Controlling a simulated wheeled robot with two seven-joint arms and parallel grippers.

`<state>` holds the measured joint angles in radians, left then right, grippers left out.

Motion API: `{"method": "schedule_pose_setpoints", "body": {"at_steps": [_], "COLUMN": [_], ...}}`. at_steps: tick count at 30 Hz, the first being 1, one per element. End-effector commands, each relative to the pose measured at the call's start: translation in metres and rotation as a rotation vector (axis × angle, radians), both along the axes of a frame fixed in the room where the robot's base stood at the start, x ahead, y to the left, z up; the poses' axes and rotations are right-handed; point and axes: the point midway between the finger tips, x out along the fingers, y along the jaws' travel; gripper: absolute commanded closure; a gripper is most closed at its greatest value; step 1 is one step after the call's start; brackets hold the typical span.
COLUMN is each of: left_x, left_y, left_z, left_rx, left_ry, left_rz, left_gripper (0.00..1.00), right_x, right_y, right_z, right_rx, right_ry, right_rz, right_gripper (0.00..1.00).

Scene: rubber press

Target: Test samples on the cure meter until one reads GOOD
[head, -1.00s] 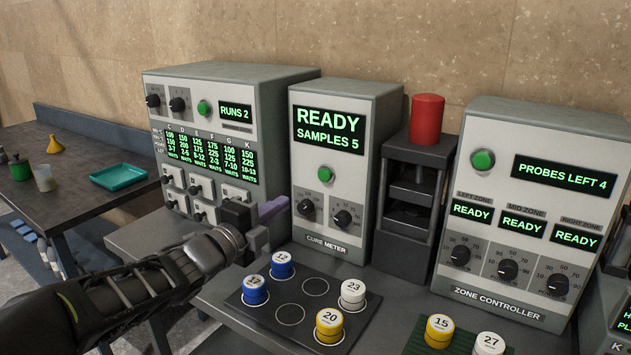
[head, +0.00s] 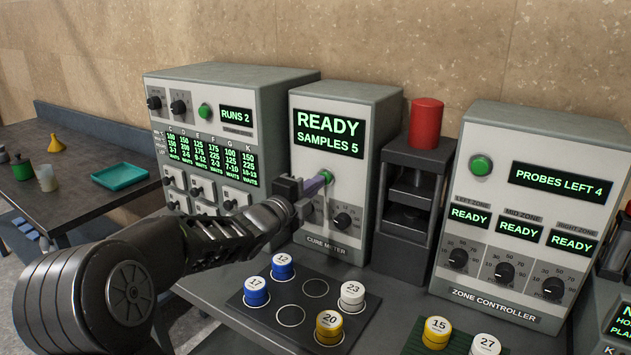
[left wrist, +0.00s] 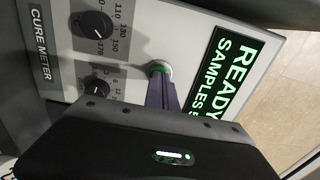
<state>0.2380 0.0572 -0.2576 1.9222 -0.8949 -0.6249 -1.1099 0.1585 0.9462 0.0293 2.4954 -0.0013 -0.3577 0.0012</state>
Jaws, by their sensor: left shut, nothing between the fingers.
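The cure meter (head: 365,166) stands at the back middle; its screen (head: 329,133) reads READY, SAMPLES 5. My left gripper (head: 325,178) is shut and empty, its fingertips at the meter's green button (head: 326,175). In the left wrist view the tips (left wrist: 163,80) overlap the edge of the green button (left wrist: 159,67); whether it is pressed in I cannot tell. Sample pucks sit on the black mat (head: 284,299): blue 12 (head: 282,268), blue 17 (head: 257,293), white 23 (head: 352,297) and yellow 20 (head: 329,327). My right gripper is out of view.
A press with a red cylinder (head: 426,124) stands right of the meter, then the zone controller (head: 555,150) reading PROBES LEFT 4. Pucks 15 (head: 437,333) and 27 (head: 486,346) are at the front right. A panel reading RUNS 2 (head: 237,114) stands left.

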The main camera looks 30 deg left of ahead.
Motion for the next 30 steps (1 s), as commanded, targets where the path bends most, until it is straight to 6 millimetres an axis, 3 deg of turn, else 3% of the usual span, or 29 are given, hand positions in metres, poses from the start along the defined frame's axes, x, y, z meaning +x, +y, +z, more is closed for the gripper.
{"method": "schedule_pose_setpoints", "body": {"at_steps": [11, 17, 30], "left_x": [0.003, 0.019, 0.022], "left_y": [0.0, 0.0, 0.0], "left_z": [-0.001, -0.005, -0.001], "left_rx": [0.0, 0.002, -0.002], "left_ry": [0.001, 0.0, 0.001], "left_rz": [0.0, -0.001, -0.002], "left_gripper": [1.0, 1.0, 1.0], "right_x": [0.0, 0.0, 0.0], "right_y": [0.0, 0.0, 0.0], "right_z": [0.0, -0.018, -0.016], "right_rx": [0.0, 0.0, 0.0], "right_ry": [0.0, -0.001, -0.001], "right_rz": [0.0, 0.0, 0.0], "right_gripper": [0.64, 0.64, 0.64]}}
